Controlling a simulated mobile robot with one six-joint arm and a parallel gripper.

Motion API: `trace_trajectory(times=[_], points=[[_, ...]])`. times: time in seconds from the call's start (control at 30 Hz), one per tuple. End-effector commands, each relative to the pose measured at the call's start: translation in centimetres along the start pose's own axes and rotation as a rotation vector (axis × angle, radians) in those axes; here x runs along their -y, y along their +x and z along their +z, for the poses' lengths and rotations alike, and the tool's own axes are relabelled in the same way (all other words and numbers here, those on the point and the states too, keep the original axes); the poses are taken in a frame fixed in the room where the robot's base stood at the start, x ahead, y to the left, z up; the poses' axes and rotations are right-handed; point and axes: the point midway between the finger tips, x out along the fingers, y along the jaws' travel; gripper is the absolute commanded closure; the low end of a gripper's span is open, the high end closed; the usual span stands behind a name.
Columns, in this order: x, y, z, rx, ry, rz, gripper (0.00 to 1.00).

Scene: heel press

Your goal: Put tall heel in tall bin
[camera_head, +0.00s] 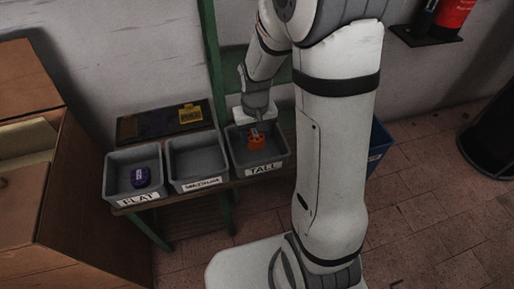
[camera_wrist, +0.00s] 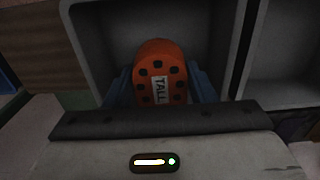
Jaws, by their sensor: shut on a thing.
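The tall heel (camera_head: 256,140) is orange-red with dark dots. In the wrist view the heel (camera_wrist: 160,66) carries a white label reading TALL. My gripper (camera_head: 254,128) points down over the tall bin and is shut on the heel; the blue fingers (camera_wrist: 161,86) flank it in the wrist view. The tall bin (camera_head: 264,168) is a grey open tray with a TALL label on its front. The heel is within the bin's outline; I cannot tell whether it touches the floor of the bin. The bin's wall (camera_wrist: 84,30) also shows in the wrist view.
Left of the tall bin stand a middle grey bin (camera_head: 197,184), empty, and a flat bin (camera_head: 133,197) with a purple heel (camera_head: 140,177) inside. A dark board (camera_head: 160,122) with a yellow tag lies behind them. A brown cabinet (camera_head: 75,215) stands at the left.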

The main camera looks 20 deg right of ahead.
Motion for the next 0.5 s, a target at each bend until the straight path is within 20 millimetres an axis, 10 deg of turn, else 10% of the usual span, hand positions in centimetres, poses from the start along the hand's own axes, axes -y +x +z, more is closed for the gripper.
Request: trace_trajectory(times=[0.5], points=[[-0.4,5.4,0.0,0.000,0.010,0.000,0.75]])
